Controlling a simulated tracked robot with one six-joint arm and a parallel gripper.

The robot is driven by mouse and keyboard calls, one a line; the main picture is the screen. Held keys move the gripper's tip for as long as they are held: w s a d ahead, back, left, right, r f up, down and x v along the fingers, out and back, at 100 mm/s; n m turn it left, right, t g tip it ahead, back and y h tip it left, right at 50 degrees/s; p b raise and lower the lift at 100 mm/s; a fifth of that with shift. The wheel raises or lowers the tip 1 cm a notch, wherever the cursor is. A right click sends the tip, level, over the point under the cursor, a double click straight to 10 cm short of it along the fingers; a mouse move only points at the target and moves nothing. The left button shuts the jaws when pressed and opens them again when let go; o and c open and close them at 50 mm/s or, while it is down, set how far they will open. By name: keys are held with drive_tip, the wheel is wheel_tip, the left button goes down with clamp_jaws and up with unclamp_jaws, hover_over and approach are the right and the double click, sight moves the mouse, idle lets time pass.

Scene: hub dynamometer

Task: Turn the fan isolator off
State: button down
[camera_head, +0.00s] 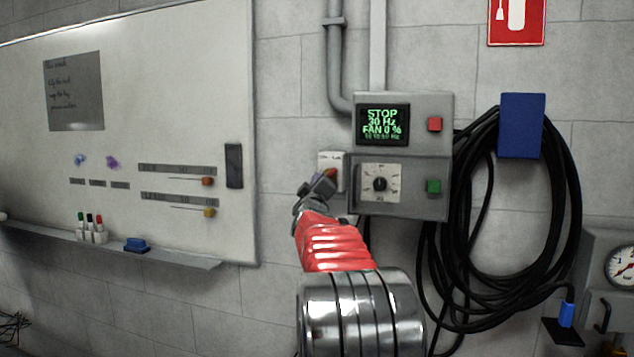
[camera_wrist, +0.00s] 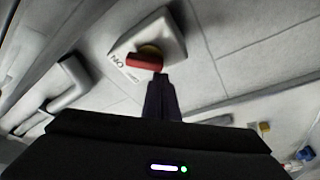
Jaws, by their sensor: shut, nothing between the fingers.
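The fan isolator (camera_head: 331,159) is a small pale box on the wall, just left of the grey control box, partly hidden behind my gripper. It also shows in the wrist view (camera_wrist: 172,38), with a red handle (camera_wrist: 144,62) on a yellow base and lettering beside it. In the head view the red handle (camera_head: 330,173) shows just past my fingertips. My gripper (camera_head: 322,184) is shut and empty, its tips at or very near the red handle; the wrist view shows the closed fingers (camera_wrist: 160,95) just below it. I cannot tell whether they touch.
The control box has a green display (camera_head: 382,124) reading STOP and FAN 0 %, a dial (camera_head: 379,184), a red button (camera_head: 435,124) and a green button (camera_head: 433,186). A black hose coil (camera_head: 574,200) hangs right. A whiteboard (camera_head: 200,100) with a tray is left.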

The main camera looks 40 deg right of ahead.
drive_tip(key=shift+f+n+y, duration=0.1)
drive_tip(key=shift+n+y, duration=0.2)
drive_tip(key=shift+n, duration=0.2)
drive_tip(key=shift+s+d+f+n+y, duration=0.15)
drive_tip(key=shift+f+n+y, duration=0.2)
drive_tip(key=shift+n, duration=0.45)
drive_tip(key=shift+s+d+f, duration=0.15)
drive_tip(key=shift+s+f, duration=0.2)
drive_tip(key=shift+s+d+f+n, duration=0.2)
drive_tip(key=shift+s+n, duration=0.2)
drive_tip(key=shift+n, duration=0.5)
drive_tip(key=shift+s+d, duration=0.1)
drive_tip(key=shift+s, duration=0.1)
drive_tip(key=shift+s+d+r+n+y, duration=0.15)
drive_tip(key=shift+n+y, duration=0.3)
drive_tip(key=shift+n, duration=0.25)
drive_tip(key=shift+r, duration=0.1)
